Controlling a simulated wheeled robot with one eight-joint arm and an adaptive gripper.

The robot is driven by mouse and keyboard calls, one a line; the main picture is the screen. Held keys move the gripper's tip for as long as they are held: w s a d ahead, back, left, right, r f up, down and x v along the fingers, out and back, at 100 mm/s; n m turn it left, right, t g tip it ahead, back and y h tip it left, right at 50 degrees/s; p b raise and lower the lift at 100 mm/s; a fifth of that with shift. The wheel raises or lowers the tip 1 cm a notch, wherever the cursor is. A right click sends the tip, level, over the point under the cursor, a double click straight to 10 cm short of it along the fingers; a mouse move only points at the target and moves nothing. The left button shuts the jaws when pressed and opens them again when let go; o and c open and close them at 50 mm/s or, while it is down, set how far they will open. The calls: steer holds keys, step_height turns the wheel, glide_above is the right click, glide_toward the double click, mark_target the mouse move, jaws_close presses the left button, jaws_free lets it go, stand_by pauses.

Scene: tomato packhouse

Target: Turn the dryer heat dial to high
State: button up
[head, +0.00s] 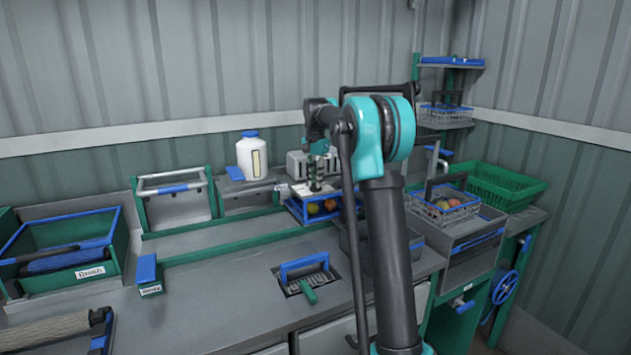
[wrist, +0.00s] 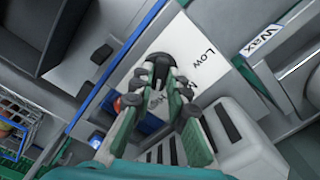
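The dryer heat dial (wrist: 160,62) shows in the wrist view as a dark knob on a white panel (wrist: 200,42). The word LOW is readable on the panel up and right of the dial. Other lettering beside and between the fingers is partly hidden. My gripper (wrist: 160,76) has its green fingers with grey pads on either side of the dial. A gap shows between the fingers behind the tips, but contact with the dial is unclear. In the head view my gripper (head: 316,184) points down over the white panel, and the dial is hidden.
A pale grey slotted box (wrist: 238,152) stands close to the right finger. A blue tray with tomatoes (head: 296,212) lies in front of the panel. A white bottle (head: 243,158) stands to the left. Wire baskets (head: 472,215) and a green crate (head: 530,190) are at the right.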

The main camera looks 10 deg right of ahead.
steer(key=o, duration=0.4)
steer(key=shift+c, duration=0.2)
step_height(320, 180, up, 12)
stand_by(0.4)
steer(key=shift+s, duration=0.1)
